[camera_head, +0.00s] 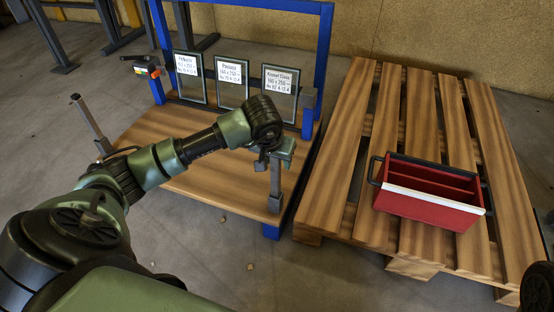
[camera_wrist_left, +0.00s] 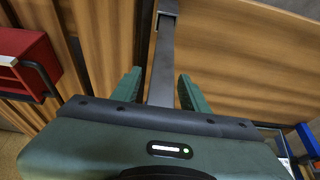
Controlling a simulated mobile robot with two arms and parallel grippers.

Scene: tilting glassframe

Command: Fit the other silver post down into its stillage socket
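A silver post (camera_head: 275,178) stands upright at the stillage's front right corner, its lower end at the grey corner socket (camera_head: 274,204). How deep it sits is too small to tell. My left gripper (camera_head: 274,154) is at the post's upper end. In the left wrist view, the post (camera_wrist_left: 161,65) runs between the two green fingers of this gripper (camera_wrist_left: 159,85), with a narrow gap on each side; the gripper looks open. Another silver post (camera_head: 88,117) stands at the stillage's left front corner, leaning a little in the picture. My right gripper is not in view.
The stillage has a wooden deck (camera_head: 208,188) and a blue back frame (camera_head: 325,55), with several labelled glass panes (camera_head: 232,88) against it. An orange-and-black tool (camera_head: 147,68) is at its left. A pallet (camera_head: 345,150) with a red toolbox (camera_head: 425,207) lies close at right.

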